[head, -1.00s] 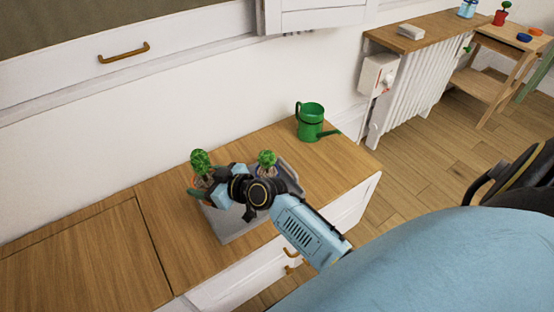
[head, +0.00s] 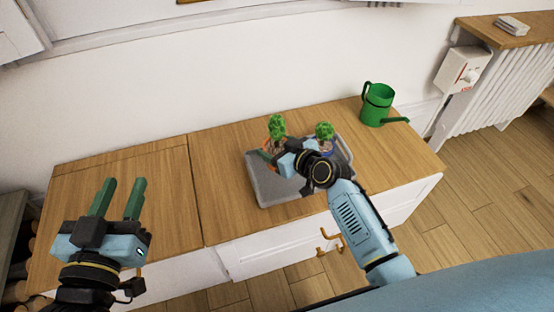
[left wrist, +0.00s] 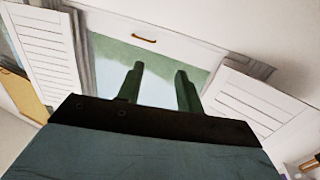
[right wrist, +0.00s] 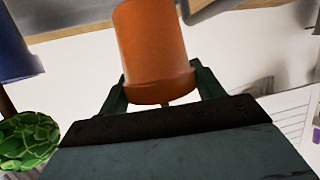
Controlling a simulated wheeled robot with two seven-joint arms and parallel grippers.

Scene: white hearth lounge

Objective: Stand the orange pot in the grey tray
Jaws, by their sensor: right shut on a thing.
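The orange pot (right wrist: 155,45) with a green plant (head: 277,127) is between the fingers of my right gripper (head: 268,155), which is shut on it. In the head view the pot is mostly hidden by the gripper, at the back left of the grey tray (head: 268,188). I cannot tell whether the pot's base touches the tray. In the right wrist view the picture is upside down and the tray (right wrist: 210,8) shows at the top edge. My left gripper (head: 123,184) is open and empty at the front left; its fingers also show in the left wrist view (left wrist: 160,85).
A blue pot (right wrist: 14,50) with a green plant (head: 324,130) stands beside the orange pot, at the tray's back right. A green watering can (head: 377,105) stands at the back right of the wooden cabinet top. The cabinet's left part (head: 120,185) is clear.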

